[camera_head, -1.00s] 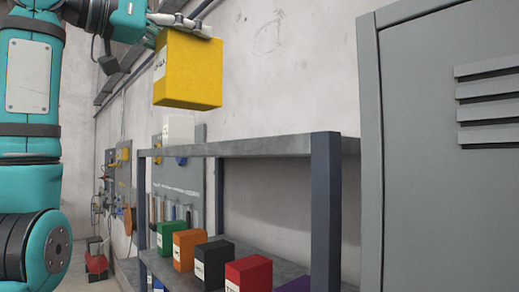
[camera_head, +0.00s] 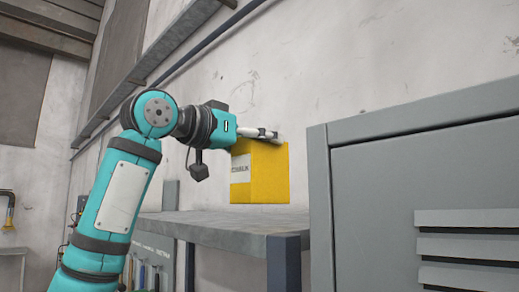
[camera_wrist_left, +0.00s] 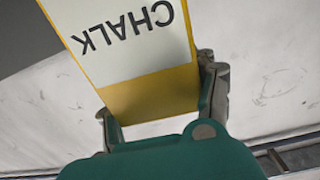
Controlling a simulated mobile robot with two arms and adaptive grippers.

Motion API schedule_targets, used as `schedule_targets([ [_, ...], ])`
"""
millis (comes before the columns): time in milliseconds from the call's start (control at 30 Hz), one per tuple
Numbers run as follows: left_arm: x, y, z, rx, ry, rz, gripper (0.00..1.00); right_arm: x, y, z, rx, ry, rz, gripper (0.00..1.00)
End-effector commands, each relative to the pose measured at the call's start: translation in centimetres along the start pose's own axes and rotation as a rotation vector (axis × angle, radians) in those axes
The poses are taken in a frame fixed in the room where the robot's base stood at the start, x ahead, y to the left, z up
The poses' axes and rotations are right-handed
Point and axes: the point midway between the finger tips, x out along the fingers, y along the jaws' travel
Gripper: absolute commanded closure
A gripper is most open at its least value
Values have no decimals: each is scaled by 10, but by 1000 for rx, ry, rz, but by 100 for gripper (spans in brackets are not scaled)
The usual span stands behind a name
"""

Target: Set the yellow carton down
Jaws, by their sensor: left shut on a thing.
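The yellow carton (camera_head: 268,182) hangs upright under my left gripper (camera_head: 262,134), over the grey top board of the shelf rack (camera_head: 225,228). Its lower edge shows just above the board's back edge; I cannot tell a small gap from contact, but it looks apart. My left gripper is shut on the carton's upper part. In the left wrist view, the carton (camera_wrist_left: 150,95) sits between the two fingers (camera_wrist_left: 160,110), its white CHALK label upside down. My right gripper is not in view.
A grey metal locker (camera_head: 400,180) with vents stands close on the right of the rack. A pale wall (camera_head: 330,60) is behind the carton. The visible top board is bare. A pegboard with tools (camera_head: 150,262) shows at lower left.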

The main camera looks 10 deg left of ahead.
Motion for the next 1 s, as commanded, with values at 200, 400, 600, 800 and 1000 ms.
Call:
schedule_targets([
  [200, 2, -1, 18, 1, 2, -2, 100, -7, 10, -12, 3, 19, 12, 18],
  [400, 1, 0, 34, 1, 4, -1, 100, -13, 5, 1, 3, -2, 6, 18],
  [600, 1, 0, 34, 0, 4, 0, 100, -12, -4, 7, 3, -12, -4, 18],
  [800, 1, 0, 37, 0, 1, -1, 34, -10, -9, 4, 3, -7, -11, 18],
  [1000, 1, 0, 37, -1, 1, -1, 18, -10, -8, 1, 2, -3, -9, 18],
])
